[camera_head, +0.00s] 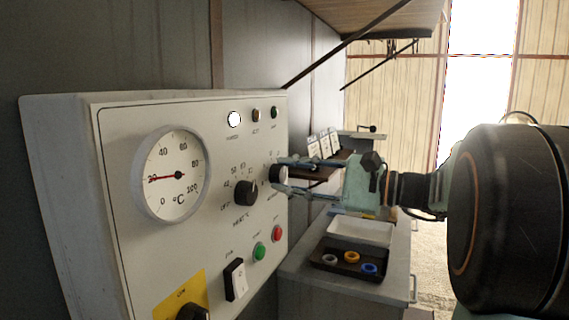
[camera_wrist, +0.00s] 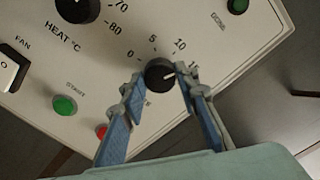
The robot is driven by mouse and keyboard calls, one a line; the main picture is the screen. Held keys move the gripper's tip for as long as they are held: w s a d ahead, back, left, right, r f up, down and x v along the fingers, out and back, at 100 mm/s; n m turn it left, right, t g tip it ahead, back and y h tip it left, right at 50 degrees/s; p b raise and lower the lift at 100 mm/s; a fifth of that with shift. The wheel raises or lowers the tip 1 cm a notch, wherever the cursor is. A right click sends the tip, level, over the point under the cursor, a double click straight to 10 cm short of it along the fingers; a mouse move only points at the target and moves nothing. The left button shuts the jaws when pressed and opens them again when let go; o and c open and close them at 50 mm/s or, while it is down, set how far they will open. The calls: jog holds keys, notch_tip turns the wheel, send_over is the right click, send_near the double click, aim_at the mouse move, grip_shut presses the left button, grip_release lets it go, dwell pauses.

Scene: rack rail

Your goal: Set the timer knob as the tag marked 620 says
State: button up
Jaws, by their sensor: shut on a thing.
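The timer knob is a black round knob on the white control panel (camera_head: 110,215), at its right edge in the head view (camera_head: 277,174).
The heat knob (camera_head: 246,188) is left of my gripper, with green (camera_head: 260,251) and red (camera_head: 277,233) buttons below. A white tray (camera_head: 362,231) and a dark tray with rings (camera_head: 345,268) stand on the grey cabinet. A shelf bracket hangs overhead.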

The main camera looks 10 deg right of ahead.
jog(key=shift+m+p, duration=0.95)
jog(key=shift+m, duration=0.25)
jog(key=o, duration=1.1)
jog(key=shift+o, duration=0.2)
jog(key=v, duration=1.2)
